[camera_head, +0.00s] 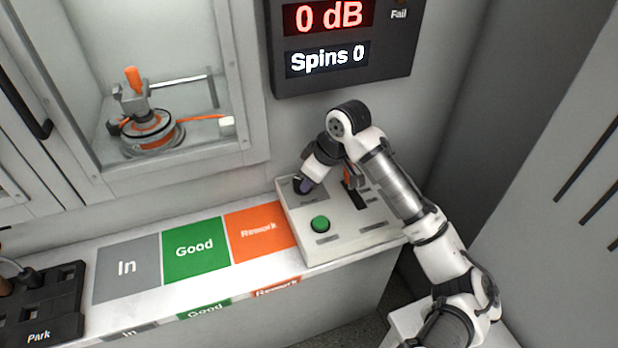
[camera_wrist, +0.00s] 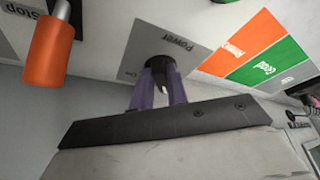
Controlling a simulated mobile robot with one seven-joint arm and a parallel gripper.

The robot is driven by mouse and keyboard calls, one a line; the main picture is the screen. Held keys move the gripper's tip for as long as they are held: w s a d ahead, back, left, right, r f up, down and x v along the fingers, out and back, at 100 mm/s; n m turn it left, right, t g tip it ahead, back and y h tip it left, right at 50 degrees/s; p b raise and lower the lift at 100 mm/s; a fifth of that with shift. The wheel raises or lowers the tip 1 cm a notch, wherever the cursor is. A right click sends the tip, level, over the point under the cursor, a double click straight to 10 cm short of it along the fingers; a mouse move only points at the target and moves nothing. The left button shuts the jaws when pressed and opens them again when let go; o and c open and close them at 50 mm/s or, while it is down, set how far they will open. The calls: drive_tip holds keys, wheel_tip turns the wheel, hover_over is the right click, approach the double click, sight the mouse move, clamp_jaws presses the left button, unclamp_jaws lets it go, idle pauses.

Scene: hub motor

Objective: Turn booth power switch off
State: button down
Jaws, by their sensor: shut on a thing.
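The power switch is a round black knob (camera_wrist: 158,61) on a grey plate (camera_wrist: 186,37) labelled "Power" in the wrist view. My gripper (camera_wrist: 162,76) has its two purple fingers shut on this knob. In the head view, my gripper (camera_head: 304,185) reaches down onto the back left corner of the pale control box (camera_head: 345,246). There the fingers and wrist hide most of the knob. Which way the knob is turned cannot be told.
A green button (camera_head: 320,224) sits on the box's front left. An orange-handled lever (camera_wrist: 48,52) marked "Stop" stands close beside my gripper. A display (camera_head: 340,40) reads "0 dB" and "Spins 0". In, Good and Rework mats (camera_head: 195,245) lie flat to the left.

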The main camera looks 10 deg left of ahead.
drive_tip(key=shift+w+n, duration=0.1)
drive_tip(key=shift+n, duration=0.4)
drive_tip(key=c, duration=1.4)
unclamp_jaws()
drive_tip(key=v, duration=1.3)
drive_tip(key=shift+w+d+r+b, duration=0.2)
drive_tip(key=shift+d+r+b, duration=0.05)
drive_tip(key=shift+r+b, duration=0.1)
